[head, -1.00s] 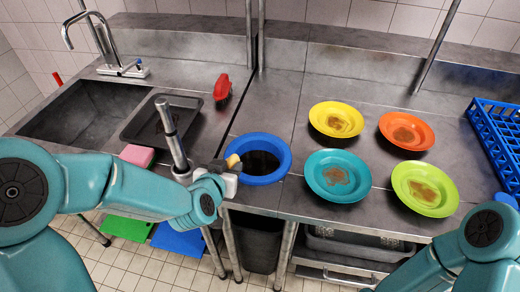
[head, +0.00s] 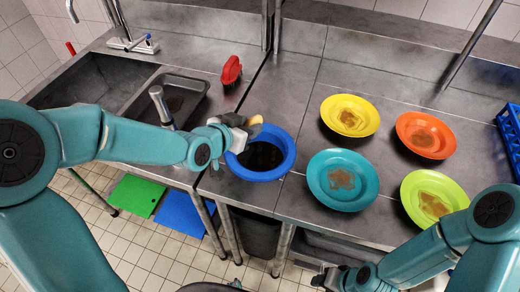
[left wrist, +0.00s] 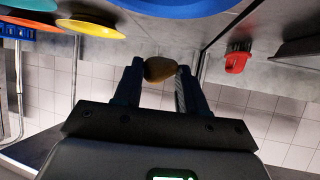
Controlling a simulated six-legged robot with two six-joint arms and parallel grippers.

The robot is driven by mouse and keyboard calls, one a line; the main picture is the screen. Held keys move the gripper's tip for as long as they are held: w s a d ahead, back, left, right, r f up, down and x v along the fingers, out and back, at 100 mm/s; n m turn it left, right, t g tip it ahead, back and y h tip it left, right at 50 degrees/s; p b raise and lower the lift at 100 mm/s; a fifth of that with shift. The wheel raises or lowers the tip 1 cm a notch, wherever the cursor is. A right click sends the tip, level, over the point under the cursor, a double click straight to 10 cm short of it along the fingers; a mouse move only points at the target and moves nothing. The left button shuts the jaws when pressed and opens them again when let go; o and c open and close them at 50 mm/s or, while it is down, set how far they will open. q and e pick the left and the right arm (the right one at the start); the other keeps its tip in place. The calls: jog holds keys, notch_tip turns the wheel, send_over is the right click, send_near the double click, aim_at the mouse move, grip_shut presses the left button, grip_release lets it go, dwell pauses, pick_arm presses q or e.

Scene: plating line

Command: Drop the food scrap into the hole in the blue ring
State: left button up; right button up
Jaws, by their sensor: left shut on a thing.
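The food scrap (head: 256,122) is a small tan-brown lump. My left gripper (head: 247,129) is shut on it, and the left wrist view shows the scrap (left wrist: 159,69) pinched between the two fingertips. The blue ring (head: 287,163) lies in the counter's front part around a dark hole (head: 262,155). In the head view the scrap appears over the ring's far left rim, not over the middle of the hole; its height is hard to tell. The ring (left wrist: 180,8) also shows at the top of the left wrist view. My right gripper (head: 334,278) is low at the front; its fingers are unclear.
Yellow (head: 349,116), orange (head: 425,135), teal (head: 342,179) and green (head: 433,198) plates with brown residue stand right of the ring. A red brush (head: 231,70) lies behind it. The sink (head: 85,80) is at left, a blue rack (head: 511,140) at far right.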

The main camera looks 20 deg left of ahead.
pick_arm(q)
notch_tip(320, 180, down, 3)
jog(key=shift+s+f+b, duration=0.1)
jog(key=shift+f+b, duration=0.05)
jog(key=shift+b, duration=0.5)
jog(key=o, duration=0.9)
jog(key=shift+o, duration=1)
jog(key=shift+d, duration=0.15)
